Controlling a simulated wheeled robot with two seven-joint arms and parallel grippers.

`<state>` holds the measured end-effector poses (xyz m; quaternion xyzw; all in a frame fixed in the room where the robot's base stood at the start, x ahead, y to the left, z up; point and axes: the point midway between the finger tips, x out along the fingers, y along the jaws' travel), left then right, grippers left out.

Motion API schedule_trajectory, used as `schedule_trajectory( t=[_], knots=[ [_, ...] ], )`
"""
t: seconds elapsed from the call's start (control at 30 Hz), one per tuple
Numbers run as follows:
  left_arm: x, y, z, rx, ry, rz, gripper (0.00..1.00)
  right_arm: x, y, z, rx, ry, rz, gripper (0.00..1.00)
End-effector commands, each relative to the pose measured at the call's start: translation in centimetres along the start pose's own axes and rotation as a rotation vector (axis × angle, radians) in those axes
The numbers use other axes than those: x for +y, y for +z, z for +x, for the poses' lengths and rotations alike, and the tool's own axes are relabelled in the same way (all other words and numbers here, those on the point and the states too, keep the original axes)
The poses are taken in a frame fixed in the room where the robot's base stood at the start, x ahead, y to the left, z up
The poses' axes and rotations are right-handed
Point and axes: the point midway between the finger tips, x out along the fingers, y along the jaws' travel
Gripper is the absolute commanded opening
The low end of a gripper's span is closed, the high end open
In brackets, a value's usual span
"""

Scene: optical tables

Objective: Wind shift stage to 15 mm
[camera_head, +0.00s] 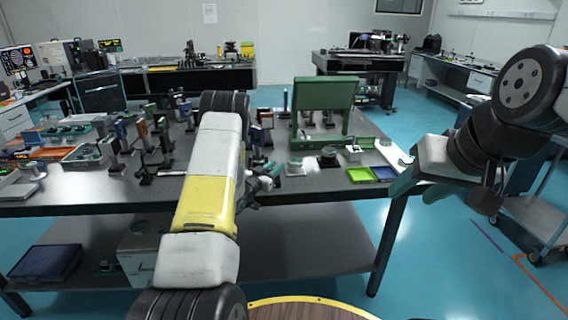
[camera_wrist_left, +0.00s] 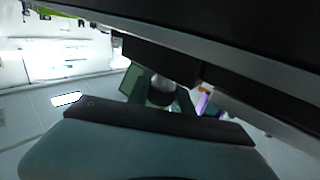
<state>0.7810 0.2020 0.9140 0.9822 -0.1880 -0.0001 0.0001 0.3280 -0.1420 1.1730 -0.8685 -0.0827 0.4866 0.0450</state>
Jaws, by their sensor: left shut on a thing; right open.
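My left gripper (camera_head: 270,178) is over the front part of the optical table (camera_head: 330,183), partly hidden by my own forearm. In the left wrist view, the dark fingers (camera_wrist_left: 160,90) are shut on a small grey round knob (camera_wrist_left: 162,86). The stage body behind this knob is mostly hidden, and no scale reading can be made out. My right gripper (camera_head: 406,182) is open and empty, out by the table's right front corner.
A green upright panel (camera_head: 325,105) stands on the table behind a pale round part (camera_head: 295,166) and a black round part (camera_head: 328,156). A green tray (camera_head: 361,175) and a blue tray (camera_head: 384,173) lie at the right. Several optical mounts crowd the left side.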

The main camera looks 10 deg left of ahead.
Motion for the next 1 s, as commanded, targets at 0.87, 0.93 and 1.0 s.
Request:
schedule_trajectory(
  t=[0.87,0.93,1.0],
  knots=[
    [0.72,-0.1,-0.07,0.001,0.255,0.001,0.49,0.0,0.0,0.0,0.0,0.0,0.0,0.49],
    [0.72,-0.08,-0.08,0.001,0.255,0.001,0.49,0.0,0.0,0.0,0.0,0.0,0.0,0.49],
    [0.72,-0.06,-0.09,0.001,0.255,0.001,0.49,0.0,0.0,0.0,0.0,0.0,0.0,0.49]
  ],
)
